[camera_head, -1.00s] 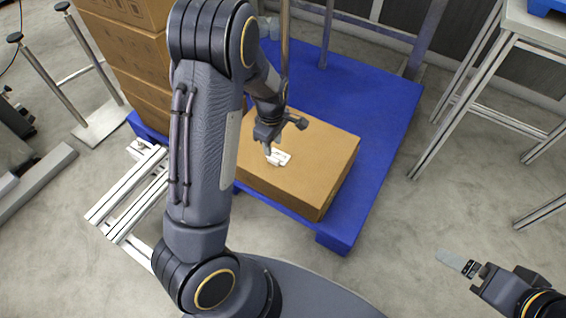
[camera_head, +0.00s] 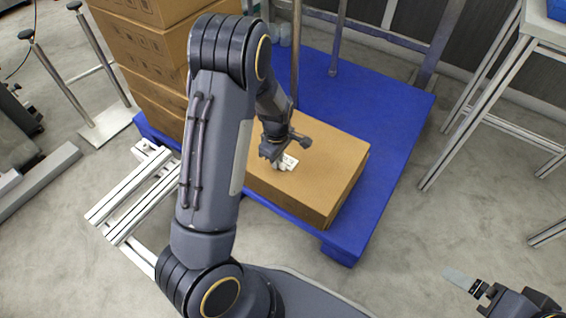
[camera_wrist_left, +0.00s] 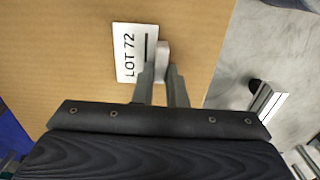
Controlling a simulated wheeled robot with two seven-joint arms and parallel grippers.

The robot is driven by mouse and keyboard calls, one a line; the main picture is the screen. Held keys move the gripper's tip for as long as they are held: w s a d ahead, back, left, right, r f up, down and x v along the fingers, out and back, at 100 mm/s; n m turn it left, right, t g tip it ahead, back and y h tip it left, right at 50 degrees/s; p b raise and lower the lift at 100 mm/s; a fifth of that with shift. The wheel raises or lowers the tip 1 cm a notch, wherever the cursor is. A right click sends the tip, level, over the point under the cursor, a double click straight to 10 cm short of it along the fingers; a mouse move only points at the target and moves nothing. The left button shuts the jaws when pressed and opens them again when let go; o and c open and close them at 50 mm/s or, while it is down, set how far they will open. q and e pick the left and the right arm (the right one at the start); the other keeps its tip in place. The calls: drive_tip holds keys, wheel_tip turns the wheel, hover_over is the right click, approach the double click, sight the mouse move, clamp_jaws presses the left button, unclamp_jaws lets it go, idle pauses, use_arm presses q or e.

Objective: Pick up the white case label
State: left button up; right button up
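The white case label (camera_wrist_left: 127,52) lies on top of a brown cardboard box. It reads "LOT 72" with a black bar, and a raised white tab (camera_wrist_left: 163,60) stands at its right side in the left wrist view. In the head view the label (camera_head: 288,163) is partly hidden by my left gripper (camera_head: 276,160), which is low over it. In the left wrist view the two grey fingers of my left gripper (camera_wrist_left: 161,70) are apart, one on each side of the tab. Contact with the tab is unclear. My right gripper (camera_head: 462,280) is at the lower right, seen edge-on, away from the label.
The brown box (camera_head: 325,185) sits on a blue pallet (camera_head: 390,110) with upright metal posts. A stack of cartons (camera_head: 150,50) stands at the left behind my arm. Aluminium profiles (camera_head: 130,195) lie on the floor at left. A metal-framed table (camera_head: 480,110) stands at right.

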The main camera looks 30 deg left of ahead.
use_arm(q)
clamp_jaws()
